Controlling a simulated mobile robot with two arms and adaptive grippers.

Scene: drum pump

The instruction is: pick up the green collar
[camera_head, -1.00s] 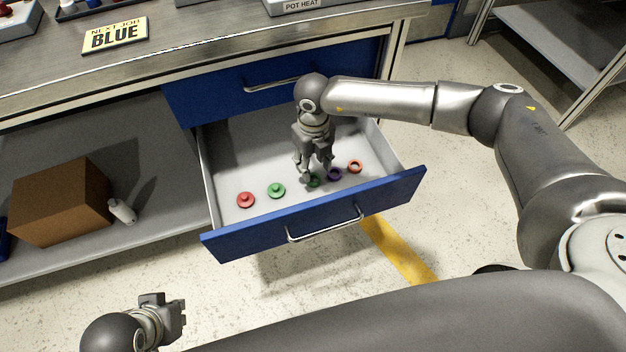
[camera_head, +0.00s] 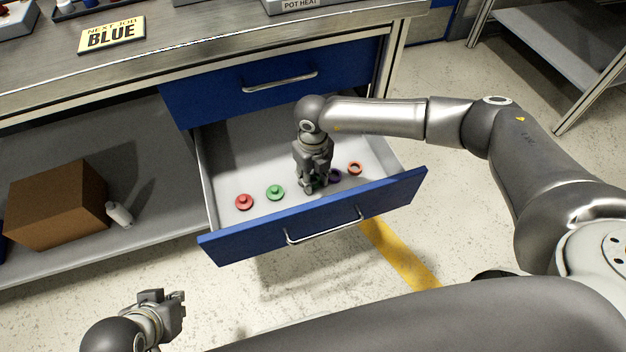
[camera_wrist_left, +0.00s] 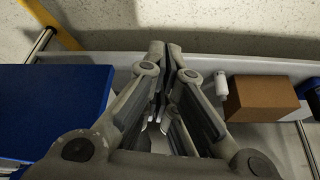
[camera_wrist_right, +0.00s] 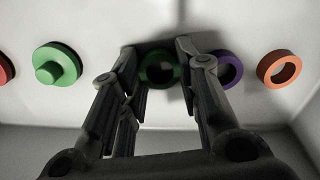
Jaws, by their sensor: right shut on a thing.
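The green collar is a dark green ring (camera_wrist_right: 160,70) on the drawer floor, between the fingertips of my right gripper (camera_wrist_right: 157,52) in the right wrist view. In the head view my right gripper (camera_head: 310,187) points down into the open drawer and hides most of the collar. The right gripper is shut on the collar, with a finger on each side. My left gripper (camera_head: 172,308) is empty, away from the drawer at the lower left; in the left wrist view its fingertips (camera_wrist_left: 166,46) are together.
The drawer (camera_head: 255,243) also holds a red knobbed disc (camera_head: 244,202), a green knobbed disc (camera_head: 275,192), a purple ring (camera_wrist_right: 230,72) close beside my right finger, and an orange ring (camera_wrist_right: 279,69). The drawer walls surround the gripper. A brown box (camera_head: 58,205) stands on the lower shelf.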

